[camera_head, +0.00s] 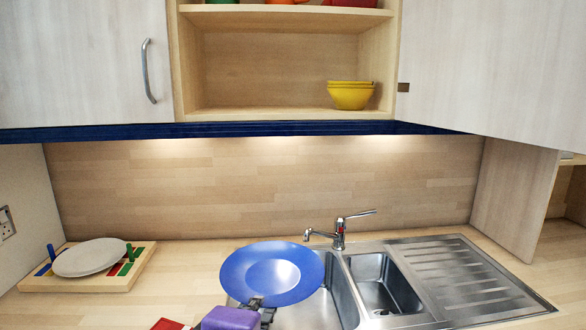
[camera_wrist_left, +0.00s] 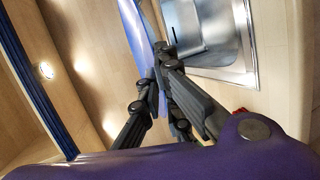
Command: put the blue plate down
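The blue plate (camera_head: 272,273) is held up at a tilt over the left part of the sink in the head view. My left gripper (camera_head: 262,303) is shut on its near edge. In the left wrist view the dark fingers (camera_wrist_left: 160,82) close on the blue plate (camera_wrist_left: 137,32), which shows nearly edge-on. The plate hides part of the sink's left basin. My right gripper is in neither view.
A steel sink (camera_head: 345,290) with a tap (camera_head: 339,234) and a ribbed drainer (camera_head: 455,275) fills the right of the counter. A wooden rack (camera_head: 130,268) with a white plate (camera_head: 90,257) stands at the left. Counter between rack and sink is mostly clear. Yellow bowls (camera_head: 350,96) sit on the shelf above.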

